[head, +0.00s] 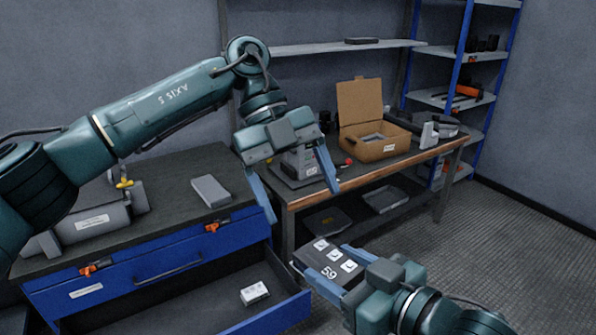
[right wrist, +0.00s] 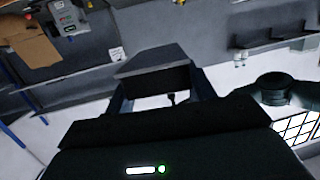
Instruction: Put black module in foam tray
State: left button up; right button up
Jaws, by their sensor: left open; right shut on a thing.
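A black module (head: 330,258) with white labels and the number 59 is held between the fingers of my right gripper (head: 325,262), in the air in front of the workbench. In the right wrist view the module (right wrist: 155,62) shows as a dark block between the fingers. My left gripper (head: 300,200) is open and empty, its fingers pointing down in front of the bench's left end. I cannot tell for sure which thing is the foam tray. A grey shallow tray (head: 385,199) lies on the bench's lower shelf, and an open cardboard box (head: 372,150) on top holds a grey insert.
A blue cabinet (head: 110,286) stands at left with its drawer (head: 205,316) pulled open and a small white block (head: 254,293) inside. A grey block (head: 210,191) lies on its top. A grey device (head: 300,163) stands on the bench. Floor at right is clear.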

aim_at(318, 249)
pick_arm(q)
jog(key=d+f+n, duration=0.1)
jog(key=f, duration=0.2)
jog(key=s+d+f+n+t+y, duration=0.1)
jog(key=f, duration=0.2)
jog(key=s+d+f+n, duration=0.1)
jog(key=f, duration=0.2)
jog(key=shift+s+f+n+t+y, duration=0.2)
jog(key=shift+n+t+y, duration=0.1)
jog(key=shift+n+y, duration=0.1)
jog(key=shift+r, duration=0.1)
jog(key=c, duration=1.2)
pick_arm(e)
jog(key=shift+s+a, duration=0.1)
pick_arm(q)
jog(key=shift+r, duration=0.1)
jog(key=shift+c, duration=1)
pick_arm(e)
jog(key=o, duration=1.6)
jog(key=shift+o, duration=0.2)
